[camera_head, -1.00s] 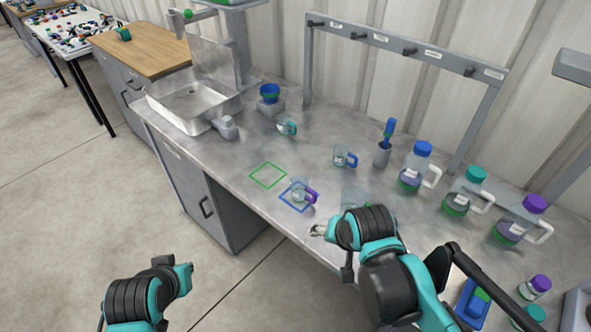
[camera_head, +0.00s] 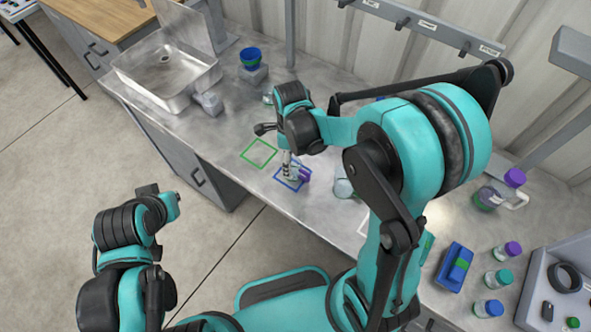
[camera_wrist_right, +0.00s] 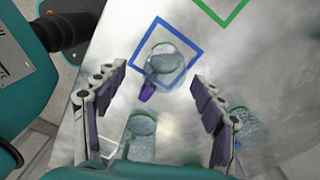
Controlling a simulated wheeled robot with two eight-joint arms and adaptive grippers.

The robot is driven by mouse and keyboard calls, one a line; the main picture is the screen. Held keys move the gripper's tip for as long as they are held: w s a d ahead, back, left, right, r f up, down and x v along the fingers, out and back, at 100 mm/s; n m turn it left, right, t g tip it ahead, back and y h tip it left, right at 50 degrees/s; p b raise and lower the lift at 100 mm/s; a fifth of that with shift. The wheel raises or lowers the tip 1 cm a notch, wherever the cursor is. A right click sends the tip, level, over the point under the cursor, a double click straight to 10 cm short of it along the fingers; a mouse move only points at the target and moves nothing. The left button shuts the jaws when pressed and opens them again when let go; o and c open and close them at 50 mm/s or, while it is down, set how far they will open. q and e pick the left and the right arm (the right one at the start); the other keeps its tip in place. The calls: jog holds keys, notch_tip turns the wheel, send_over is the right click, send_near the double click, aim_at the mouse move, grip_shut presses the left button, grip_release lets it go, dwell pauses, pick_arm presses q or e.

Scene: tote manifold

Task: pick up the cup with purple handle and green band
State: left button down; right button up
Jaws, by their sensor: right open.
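The cup with the purple handle (camera_wrist_right: 165,62) stands inside the blue square outline in the right wrist view. Its purple handle (camera_wrist_right: 147,90) points toward the gripper side of the picture. A faint green tint shows at its rim; the band is not clear. In the head view its purple handle (camera_head: 304,175) shows, with the body mostly hidden behind my right gripper (camera_head: 287,166). In the right wrist view my right gripper (camera_wrist_right: 157,84) is open and empty, its fingers spread to either side, short of the cup. My left gripper (camera_head: 172,201) hangs off the table; its jaws are unclear.
Another clear cup (camera_head: 343,187) stands right of the blue square, and glass vessels show below in the wrist view (camera_wrist_right: 141,125). A green square outline (camera_head: 259,153) lies bare to the left. A metal sink (camera_head: 165,75) and blue bowl (camera_head: 250,57) are farther back.

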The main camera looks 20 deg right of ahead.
jog(key=f, duration=0.1)
jog(key=f+b, duration=0.1)
jog(key=f, duration=0.2)
jog(key=shift+w+a+f+b, duration=0.2)
jog(key=shift+w+f+b, duration=0.1)
jog(key=shift+w+f, duration=0.1)
jog(key=shift+r, duration=0.15)
jog(key=c, duration=1.2)
jog(key=shift+o, duration=0.2)
